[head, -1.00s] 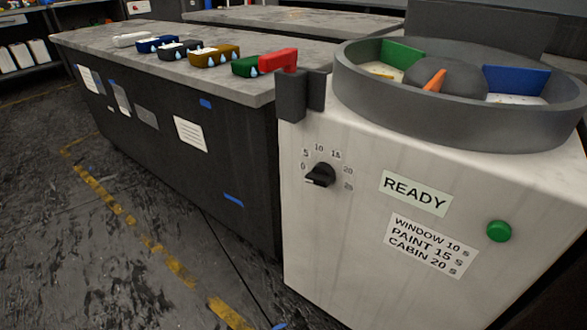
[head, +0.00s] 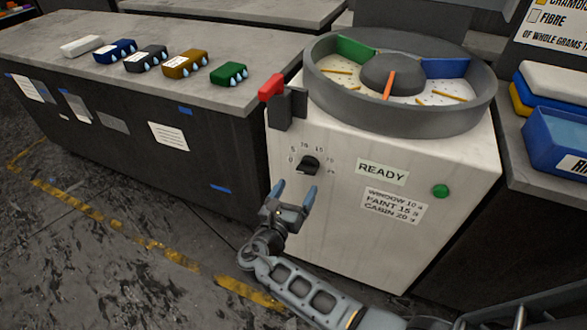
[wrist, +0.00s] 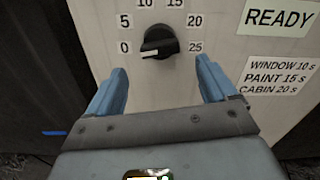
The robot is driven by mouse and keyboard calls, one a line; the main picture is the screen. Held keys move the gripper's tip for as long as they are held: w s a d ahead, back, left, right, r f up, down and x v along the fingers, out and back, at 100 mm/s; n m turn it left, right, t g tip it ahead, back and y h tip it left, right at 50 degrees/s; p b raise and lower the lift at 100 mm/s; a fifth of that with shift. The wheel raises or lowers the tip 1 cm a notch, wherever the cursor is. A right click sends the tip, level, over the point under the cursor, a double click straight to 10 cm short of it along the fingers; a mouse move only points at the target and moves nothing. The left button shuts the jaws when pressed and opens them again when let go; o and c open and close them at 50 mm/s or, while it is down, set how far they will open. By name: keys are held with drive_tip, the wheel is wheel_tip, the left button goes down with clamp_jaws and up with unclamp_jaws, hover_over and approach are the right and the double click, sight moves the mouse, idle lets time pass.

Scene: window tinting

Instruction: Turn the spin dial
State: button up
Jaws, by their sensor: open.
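The spin dial (head: 308,165) is a black knob on the white front of the spinner machine (head: 330,235). It also shows in the wrist view (wrist: 160,42), ringed by numbers from 0 to 25, with its white mark towards the 0 side. My gripper (head: 294,192) is open and empty, just below and in front of the dial. In the wrist view its two blue fingers (wrist: 160,85) stand apart, one to each side below the knob, not touching it.
A READY label (head: 382,172), a times label (head: 393,206) and a green button (head: 440,191) are right of the dial. A red-handled latch (head: 271,87) is above it, beside the round drum (head: 320,85). A grey bench (head: 120,45) with several blocks stands left.

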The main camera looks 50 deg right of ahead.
sight(305, 174)
drive_tip(key=x, duration=0.7)
drive_tip(key=shift+d+f, duration=0.1)
drive_tip(key=shift+d, duration=0.1)
drive_tip(key=shift+c, duration=0.4)
drive_tip(key=shift+b, duration=0.3)
drive_tip(key=c, duration=0.9)
